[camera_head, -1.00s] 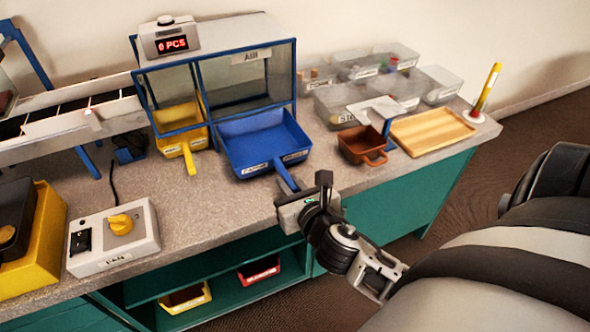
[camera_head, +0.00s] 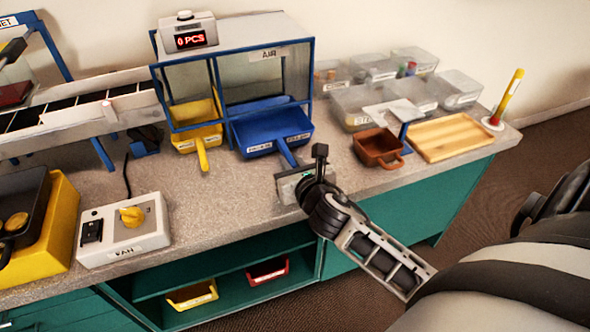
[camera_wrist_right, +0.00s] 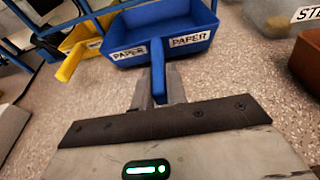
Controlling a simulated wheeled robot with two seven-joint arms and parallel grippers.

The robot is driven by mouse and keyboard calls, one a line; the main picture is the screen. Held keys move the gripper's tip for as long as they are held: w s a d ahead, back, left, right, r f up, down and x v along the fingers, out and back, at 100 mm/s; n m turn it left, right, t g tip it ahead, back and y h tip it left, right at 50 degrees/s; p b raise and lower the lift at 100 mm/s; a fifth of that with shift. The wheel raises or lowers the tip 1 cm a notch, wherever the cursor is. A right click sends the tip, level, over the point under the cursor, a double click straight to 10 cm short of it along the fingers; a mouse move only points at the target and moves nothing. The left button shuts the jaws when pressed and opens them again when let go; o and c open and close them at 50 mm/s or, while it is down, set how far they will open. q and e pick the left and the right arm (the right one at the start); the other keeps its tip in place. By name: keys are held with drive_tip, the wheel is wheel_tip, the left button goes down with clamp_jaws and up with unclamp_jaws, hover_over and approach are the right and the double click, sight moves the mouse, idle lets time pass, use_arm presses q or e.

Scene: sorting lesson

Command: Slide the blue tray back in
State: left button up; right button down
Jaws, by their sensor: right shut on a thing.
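The blue tray (camera_head: 274,133) is partly inside the right bay of the blue-framed box marked AIR (camera_head: 268,52), with its front part sticking out over the counter. It carries PAPER labels and a blue handle (camera_head: 286,153) pointing at me. My right gripper (camera_head: 296,178) is at the handle. In the right wrist view my right gripper (camera_wrist_right: 161,88) is shut on the handle (camera_wrist_right: 158,70), with the blue tray (camera_wrist_right: 160,29) just ahead of it. The tray's back part is hidden inside the box. My left gripper is not in view.
A yellow tray (camera_head: 195,135) sits in the box's left bay, beside the blue one. A brown scoop (camera_head: 377,149) and a wooden board (camera_head: 450,137) lie to the right. A FAN switch box (camera_head: 124,230) stands at the left. The counter between is clear.

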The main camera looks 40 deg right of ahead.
sight(279, 142)
drive_tip(key=shift+w+d+r, duration=0.1)
drive_tip(key=shift+w+d, duration=0.05)
drive_tip(key=shift+w, duration=0.5)
drive_tip(key=shift+w+d, duration=0.1)
drive_tip(key=shift+w, duration=0.5)
drive_tip(key=shift+r+x, duration=0.25)
drive_tip(key=shift+x, duration=0.75)
drive_tip(key=shift+r+x, duration=0.25)
drive_tip(key=shift+x, duration=1.6)
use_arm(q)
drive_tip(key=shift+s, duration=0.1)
use_arm(e)
drive_tip(key=shift+w+d, duration=0.1)
drive_tip(key=shift+w, duration=0.2)
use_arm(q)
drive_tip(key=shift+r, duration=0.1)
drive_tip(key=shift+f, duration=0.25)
use_arm(e)
drive_tip(key=shift+f, duration=0.3)
drive_tip(key=c, duration=1.3)
unclamp_jaws()
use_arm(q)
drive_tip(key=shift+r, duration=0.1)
use_arm(e)
drive_tip(key=shift+s, duration=0.1)
